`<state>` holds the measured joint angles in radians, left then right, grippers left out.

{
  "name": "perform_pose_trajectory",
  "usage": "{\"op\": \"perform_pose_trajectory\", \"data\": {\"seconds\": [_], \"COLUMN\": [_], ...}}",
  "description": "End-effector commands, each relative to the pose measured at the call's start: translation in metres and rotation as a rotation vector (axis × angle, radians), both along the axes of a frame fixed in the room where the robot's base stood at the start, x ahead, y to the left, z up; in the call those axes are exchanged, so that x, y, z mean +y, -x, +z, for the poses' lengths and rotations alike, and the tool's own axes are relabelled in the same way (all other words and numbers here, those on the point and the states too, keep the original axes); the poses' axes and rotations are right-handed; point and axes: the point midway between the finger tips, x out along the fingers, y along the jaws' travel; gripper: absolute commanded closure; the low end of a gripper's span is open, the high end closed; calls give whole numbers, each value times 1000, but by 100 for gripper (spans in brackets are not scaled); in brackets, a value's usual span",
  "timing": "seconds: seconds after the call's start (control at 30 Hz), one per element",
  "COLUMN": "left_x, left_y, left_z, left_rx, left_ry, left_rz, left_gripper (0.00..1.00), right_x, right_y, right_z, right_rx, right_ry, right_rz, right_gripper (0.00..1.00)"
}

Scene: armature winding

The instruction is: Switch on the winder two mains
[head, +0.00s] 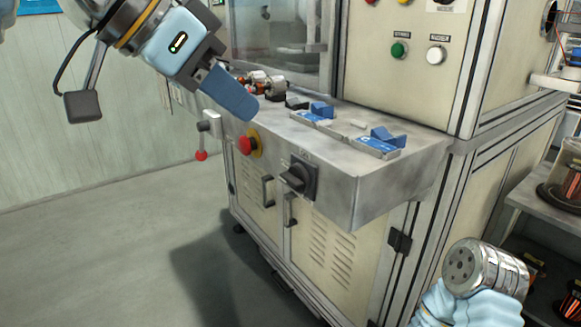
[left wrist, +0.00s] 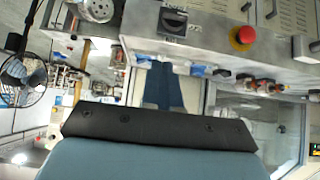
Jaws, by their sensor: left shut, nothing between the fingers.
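A black rotary mains switch (head: 298,178) is on the front face of the machine's grey bench ledge. Its handle looks roughly level in the head view. Whether it belongs to winder two cannot be read. It also shows at the top of the left wrist view (left wrist: 173,20). My left gripper (head: 246,112) has its blue fingers shut and empty. In the head view it appears up and left of the switch, apart from it. The fingers also show in the left wrist view (left wrist: 161,70). My right gripper is not in view.
A red emergency stop (head: 247,142) on a yellow collar is left of the switch. Blue fixtures (head: 383,137) and small motor-like parts (head: 265,83) lie on the ledge (head: 345,160). Green (head: 399,50) and white (head: 436,55) buttons are above. The floor at left is clear.

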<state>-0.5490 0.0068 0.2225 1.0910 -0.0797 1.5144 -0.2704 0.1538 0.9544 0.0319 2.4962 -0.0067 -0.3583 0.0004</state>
Motion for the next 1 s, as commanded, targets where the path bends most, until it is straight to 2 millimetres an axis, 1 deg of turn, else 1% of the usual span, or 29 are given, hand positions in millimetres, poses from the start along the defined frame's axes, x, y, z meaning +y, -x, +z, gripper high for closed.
{"op": "perform_pose_trajectory", "data": {"seconds": [0.17,0.27,0.5,0.6,0.7,0.8,1.0], "left_x": [-7,-17,-47,-58,-57,-57,-57], "left_y": [-5,-12,-34,-42,-42,-42,-42], "left_z": [-9,-22,-60,-74,-91,-102,-111], "left_rx": [2,3,4,2,2,2,1], "left_ry": [-2,-2,-4,-2,-1,0,-1], "left_rz": [-1,0,-2,-1,1,1,0], "left_gripper": [100,100,100,100,100,100,100], "right_x": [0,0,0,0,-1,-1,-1], "right_y": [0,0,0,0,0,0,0], "right_z": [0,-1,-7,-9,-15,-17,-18], "right_rx": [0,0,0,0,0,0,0], "right_ry": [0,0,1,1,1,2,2], "right_rz": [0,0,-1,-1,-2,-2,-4], "right_gripper": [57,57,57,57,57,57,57]}}
